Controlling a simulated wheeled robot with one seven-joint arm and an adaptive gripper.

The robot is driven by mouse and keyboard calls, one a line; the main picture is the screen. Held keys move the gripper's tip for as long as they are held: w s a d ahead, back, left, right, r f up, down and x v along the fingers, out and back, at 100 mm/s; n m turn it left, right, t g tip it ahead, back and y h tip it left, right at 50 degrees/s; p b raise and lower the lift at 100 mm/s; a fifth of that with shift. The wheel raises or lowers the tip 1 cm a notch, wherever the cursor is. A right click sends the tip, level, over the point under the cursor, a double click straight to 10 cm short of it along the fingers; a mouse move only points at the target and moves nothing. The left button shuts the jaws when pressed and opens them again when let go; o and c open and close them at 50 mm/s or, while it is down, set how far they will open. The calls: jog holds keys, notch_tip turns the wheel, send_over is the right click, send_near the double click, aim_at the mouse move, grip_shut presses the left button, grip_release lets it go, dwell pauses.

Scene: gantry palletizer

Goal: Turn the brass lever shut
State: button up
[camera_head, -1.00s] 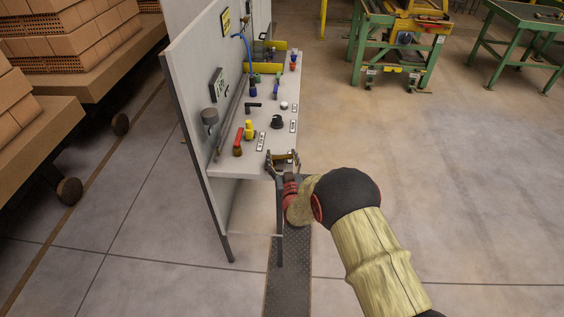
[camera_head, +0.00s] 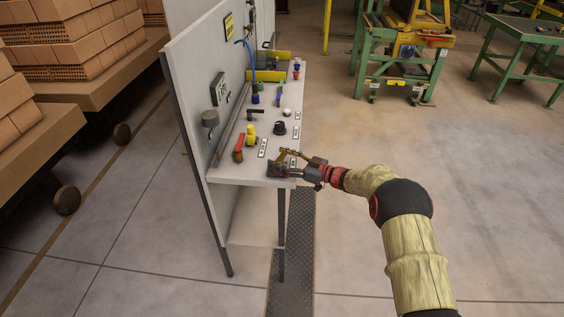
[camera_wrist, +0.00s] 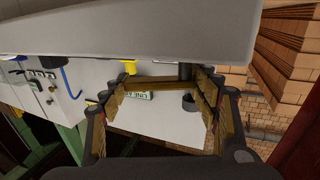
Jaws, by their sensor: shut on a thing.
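My gripper (camera_head: 287,162) is at the near right corner of the bench top in the head view, reaching in from the right. In the wrist view my gripper (camera_wrist: 158,92) has its two fingers on either side of a brass-coloured bar, the brass lever (camera_wrist: 150,80). The bar runs across between the fingertips, beside a dark post (camera_wrist: 185,72). The jaws are shut on it. In the head view the fingers largely cover the lever, and its exact angle cannot be told there.
The bench top (camera_head: 228,172) carries a red handle (camera_head: 239,142), a yellow knob (camera_head: 251,131), a black knob (camera_head: 280,128) and other controls. An upright panel (camera_head: 190,100) stands along its left side. Open floor (camera_head: 400,140) lies to the right.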

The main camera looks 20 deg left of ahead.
jog(key=n+g, duration=0.1)
jog(key=g, duration=0.1)
jog(key=a+n+g+b, duration=0.1)
jog(key=n+g, duration=0.1)
jog(key=g, duration=0.1)
jog(key=shift+w, duration=0.1)
jog(key=shift+n+g+b, duration=0.5)
jog(key=shift+g, duration=0.1)
jog(key=shift+a+r, duration=0.1)
jog(key=shift+r, duration=0.15)
jog(key=o, duration=1.7)
jog(key=shift+f, duration=0.15)
jog(key=v, duration=1.2)
jog(key=shift+w, duration=0.15)
